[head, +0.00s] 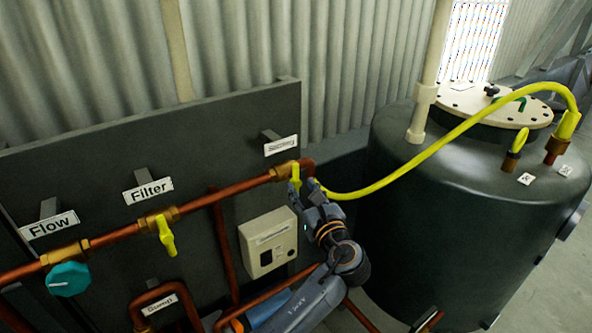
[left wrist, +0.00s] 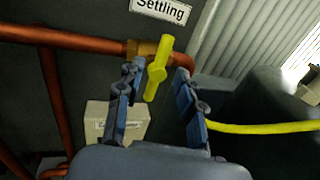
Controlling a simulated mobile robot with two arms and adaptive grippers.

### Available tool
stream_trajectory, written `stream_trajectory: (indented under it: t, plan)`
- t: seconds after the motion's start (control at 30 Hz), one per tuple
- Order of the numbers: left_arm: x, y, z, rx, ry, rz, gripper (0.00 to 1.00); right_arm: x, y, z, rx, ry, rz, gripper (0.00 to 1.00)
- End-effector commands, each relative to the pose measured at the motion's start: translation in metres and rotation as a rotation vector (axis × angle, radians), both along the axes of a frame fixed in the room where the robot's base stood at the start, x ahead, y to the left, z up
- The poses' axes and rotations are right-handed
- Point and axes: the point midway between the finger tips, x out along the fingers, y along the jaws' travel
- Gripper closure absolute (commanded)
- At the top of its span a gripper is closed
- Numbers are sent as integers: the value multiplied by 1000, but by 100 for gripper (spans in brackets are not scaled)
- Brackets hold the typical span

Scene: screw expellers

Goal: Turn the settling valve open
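The settling valve is a brass fitting (head: 283,171) with a yellow lever on the copper pipe, under the Settling sign (left wrist: 161,10). In the left wrist view the yellow lever (left wrist: 157,72) stands steep, slightly tilted, across the pipe line. My left gripper (head: 303,187) is at the valve, just below the pipe. In the left wrist view its two fingers (left wrist: 160,75) are spread, with the lever between them and closer to the left finger. I cannot tell whether that finger touches it. My right gripper is not in view.
The Filter valve (head: 166,236) with a yellow lever and the Flow valve (head: 68,279) with a teal knob are to the left. A beige box (head: 268,243) sits below the pipe. A yellow hose (head: 440,141) runs to the dark tank (head: 440,220) on the right.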

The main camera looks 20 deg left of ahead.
Motion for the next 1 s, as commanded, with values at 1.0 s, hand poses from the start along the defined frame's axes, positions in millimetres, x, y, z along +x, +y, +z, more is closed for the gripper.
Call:
stream_trajectory:
  t: [1.0]
  plan:
    - [47, 35, -1, -2, 1, -1, 100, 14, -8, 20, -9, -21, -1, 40]
